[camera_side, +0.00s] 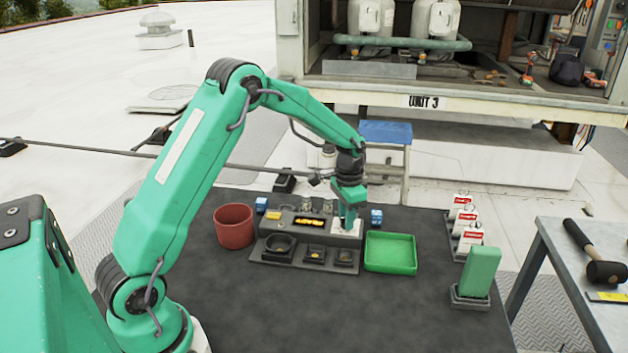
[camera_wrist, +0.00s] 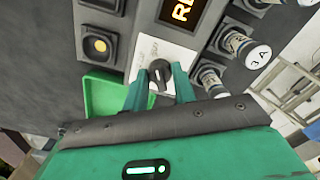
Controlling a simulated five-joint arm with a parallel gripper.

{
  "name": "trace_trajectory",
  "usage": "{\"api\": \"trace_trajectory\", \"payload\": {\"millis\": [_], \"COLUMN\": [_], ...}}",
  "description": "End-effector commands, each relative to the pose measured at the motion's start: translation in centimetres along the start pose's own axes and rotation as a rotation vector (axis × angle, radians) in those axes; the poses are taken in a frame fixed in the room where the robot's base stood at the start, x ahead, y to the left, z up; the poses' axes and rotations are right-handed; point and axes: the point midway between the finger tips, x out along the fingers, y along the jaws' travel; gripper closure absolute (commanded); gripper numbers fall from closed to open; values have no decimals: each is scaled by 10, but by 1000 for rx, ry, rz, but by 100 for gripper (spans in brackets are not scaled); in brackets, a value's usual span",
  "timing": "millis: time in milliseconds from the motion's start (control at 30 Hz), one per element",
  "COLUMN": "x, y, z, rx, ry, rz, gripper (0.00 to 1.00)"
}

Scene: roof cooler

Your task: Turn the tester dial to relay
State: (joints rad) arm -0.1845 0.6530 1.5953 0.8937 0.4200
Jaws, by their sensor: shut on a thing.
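The tester (camera_side: 285,222) stands on the dark mat with a lit orange display (camera_side: 309,222). The dial (camera_wrist: 160,71) is a dark round knob on a white plate (camera_wrist: 146,48). My gripper (camera_wrist: 161,78) is shut on the dial, one finger on each side. In the side view my gripper (camera_side: 348,212) points down over the tester's right end and hides the dial. The markings around the dial are too small to read.
A green tray (camera_side: 390,268) lies right of the tester and a red-brown pot (camera_side: 234,206) stands left. Several cylinders (camera_wrist: 234,42) stand close by the dial. Red-and-white tags (camera_side: 469,236) and a green block (camera_side: 482,271) are at the right. The front mat is clear.

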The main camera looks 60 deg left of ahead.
Motion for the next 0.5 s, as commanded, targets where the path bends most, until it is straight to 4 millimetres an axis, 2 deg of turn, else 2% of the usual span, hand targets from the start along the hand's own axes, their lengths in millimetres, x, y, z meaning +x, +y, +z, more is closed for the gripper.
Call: {"api": "trace_trajectory", "payload": {"millis": [167, 200, 267, 300, 500], "x": [-2, -2, -2, -2, -1], "y": [0, 0, 0, 0, 0], "z": [0, -1, -1, 0, 0], "rx": [-1, -1, -1, -1, -2], "ry": [2, 2, 2, 2, 1], "rz": [-1, -1, -1, -1, 0], "gripper": [96, 66, 54, 52, 52]}}
